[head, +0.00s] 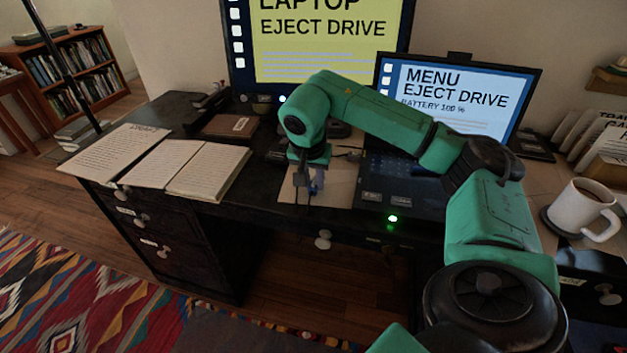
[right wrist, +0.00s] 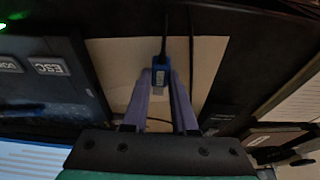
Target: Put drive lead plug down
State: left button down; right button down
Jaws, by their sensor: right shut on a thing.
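The drive lead plug (right wrist: 161,76) is a small blue plug with a dark cable running from it. My right gripper (right wrist: 163,80) is shut on it, one finger on each side. In the head view the right gripper (head: 306,188) points down over a tan sheet (head: 342,192) on the dark desk, with a bit of blue at its fingers. The sheet also lies beneath the plug in the right wrist view (right wrist: 112,72). I cannot tell whether the plug touches the sheet. My left gripper is not in view.
The open laptop (head: 376,181) stands to the right of the sheet, a green light on its front edge. An open notebook (head: 208,170) and paper lie to the left. A white mug (head: 577,208) stands at far right. A monitor (head: 330,60) stands behind.

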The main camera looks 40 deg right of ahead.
jog(key=shift+f, duration=0.6)
jog(key=c, duration=0.7)
grip_release()
jog(key=shift+r, duration=0.15)
jog(key=p+v, duration=0.3)
jog(key=v, duration=1)
jog(key=shift+w, duration=0.15)
jog(key=shift+d, duration=0.15)
